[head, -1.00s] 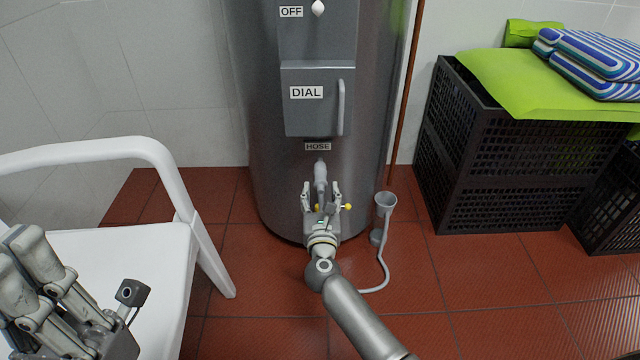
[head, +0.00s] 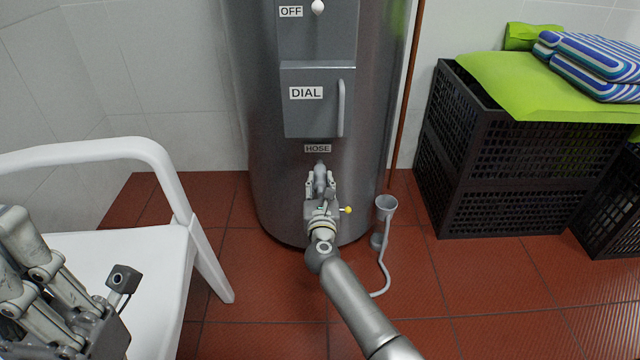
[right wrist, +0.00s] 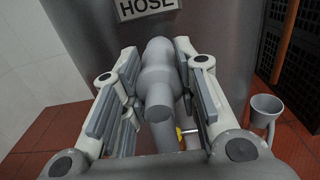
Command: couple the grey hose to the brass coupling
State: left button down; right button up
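A grey rounded hose piece (head: 320,174) hangs below the HOSE label on the steel tank; in the right wrist view its blunt lower end (right wrist: 158,100) faces me. My right gripper (head: 321,183) has a finger on each side of this piece; whether both pads touch it is unclear. It also shows in the right wrist view (right wrist: 156,65). A small yellow knob (head: 348,210) sticks out right of the gripper. I cannot make out a brass coupling; the gripper hides what lies behind it. My left gripper (head: 20,235) is at the left edge, partly cut off, over the chair.
The tank (head: 355,165) stands upright on red tiles. A grey funnel cup (head: 386,203) with a thin curved tube stands right of my gripper. A white chair (head: 150,250) is at left. Dark crates (head: 520,175) stand at right. The floor at front right is clear.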

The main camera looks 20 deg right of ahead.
grip_shut()
jog(key=shift+s, duration=0.2)
jog(key=shift+p+v, duration=0.8)
jog(key=shift+v, duration=1.55)
